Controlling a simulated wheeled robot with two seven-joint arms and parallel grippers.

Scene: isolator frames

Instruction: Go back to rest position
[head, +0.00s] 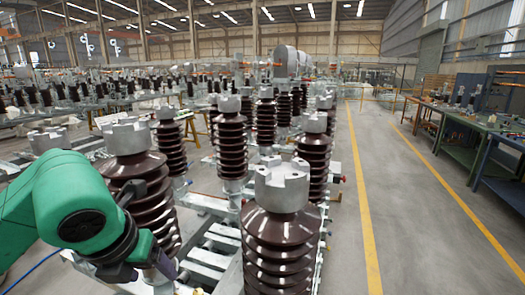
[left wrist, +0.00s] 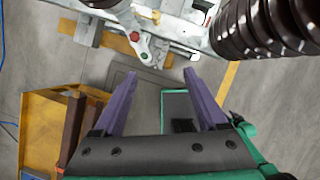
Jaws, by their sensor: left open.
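My left arm, green with a dark wrist, reaches in from the left in the head view. My left gripper (head: 146,272) is low in that view, close to the base of a brown ribbed insulator (head: 172,215), and is partly hidden by the wrist. In the left wrist view its two purple fingers (left wrist: 160,74) stand wide apart with nothing between them. Beyond them are grey floor and a metal frame (left wrist: 175,28) with a red knob (left wrist: 144,56). My right gripper is in neither view.
Another ribbed insulator (head: 282,230) with a grey metal cap stands at the front centre, with rows of more behind. A yellow-lined aisle (head: 390,190) is clear on the right, beside green workbenches (head: 465,140). A yellow box-like thing (left wrist: 42,118) shows at left in the wrist view.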

